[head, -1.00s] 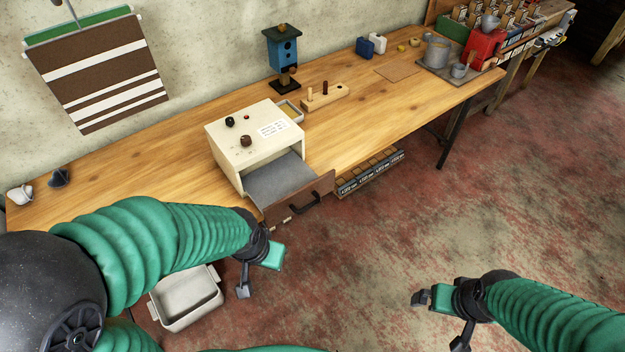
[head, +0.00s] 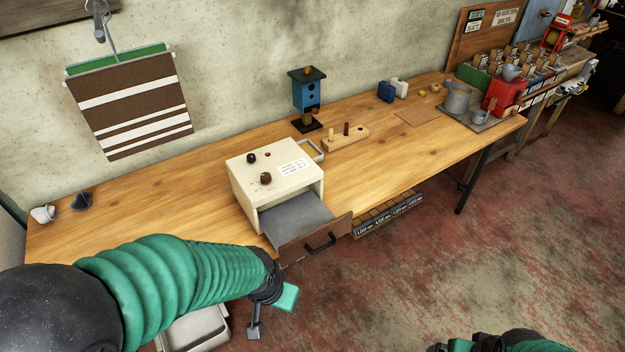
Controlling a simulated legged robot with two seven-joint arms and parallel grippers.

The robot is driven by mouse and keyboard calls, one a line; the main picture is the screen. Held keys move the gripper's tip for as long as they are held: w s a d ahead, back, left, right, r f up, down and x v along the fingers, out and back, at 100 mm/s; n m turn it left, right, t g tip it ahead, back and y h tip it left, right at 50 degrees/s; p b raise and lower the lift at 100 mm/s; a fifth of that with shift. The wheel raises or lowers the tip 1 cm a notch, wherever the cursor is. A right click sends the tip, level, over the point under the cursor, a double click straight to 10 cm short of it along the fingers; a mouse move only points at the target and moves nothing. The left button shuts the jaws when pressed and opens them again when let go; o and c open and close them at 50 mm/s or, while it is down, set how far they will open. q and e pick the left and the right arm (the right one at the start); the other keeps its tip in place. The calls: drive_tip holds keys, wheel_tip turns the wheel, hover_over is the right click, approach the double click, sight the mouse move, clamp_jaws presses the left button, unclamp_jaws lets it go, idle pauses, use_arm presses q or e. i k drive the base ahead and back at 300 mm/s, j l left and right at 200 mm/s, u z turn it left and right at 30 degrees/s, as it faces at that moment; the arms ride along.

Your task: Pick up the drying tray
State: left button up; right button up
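A cream box (head: 245,187) with dark knobs and a white label stands on the wooden bench. A flat grey tray (head: 290,215) is pulled out of its open front, with a brown front panel (head: 318,240) and black handle. A small pale-rimmed tray (head: 309,150) with yellowish contents sits behind the box, partly hidden by it. I cannot tell which is the drying tray. My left gripper (head: 272,313) is open and empty, below and in front of the brown panel, apart from it. My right gripper (head: 458,346) is mostly cut off at the bottom edge.
A grey bin (head: 195,330) is partly hidden under my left arm. A blue birdhouse (head: 307,97) and a pegged wooden block (head: 345,138) stand behind the box. A crate of labelled boxes (head: 388,214) is below the bench edge. Floor at right is clear.

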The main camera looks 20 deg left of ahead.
sight(314, 151)
drive_tip(key=u, duration=0.7)
drive_tip(key=i+l+u, duration=0.1)
drive_tip(key=u, duration=0.4)
drive_tip(key=i+l+u, duration=0.1)
drive_tip(key=l+u, duration=0.5)
drive_tip(key=u, duration=0.35)
drive_tip(key=l+u, duration=0.3)
drive_tip(key=u, duration=0.2)
drive_tip(key=l+u, duration=0.15)
drive_tip(key=l, duration=0.25)
drive_tip(key=k+l+u, duration=0.15)
drive_tip(key=l, duration=0.25)
drive_tip(key=k+l+u, duration=0.1)
drive_tip(key=l, duration=0.3)
drive_tip(key=k+l, duration=0.1)
drive_tip(key=l, duration=0.2)
drive_tip(key=k+l, duration=0.1)
drive_tip(key=l, duration=0.55)
drive_tip(key=i, duration=0.4)
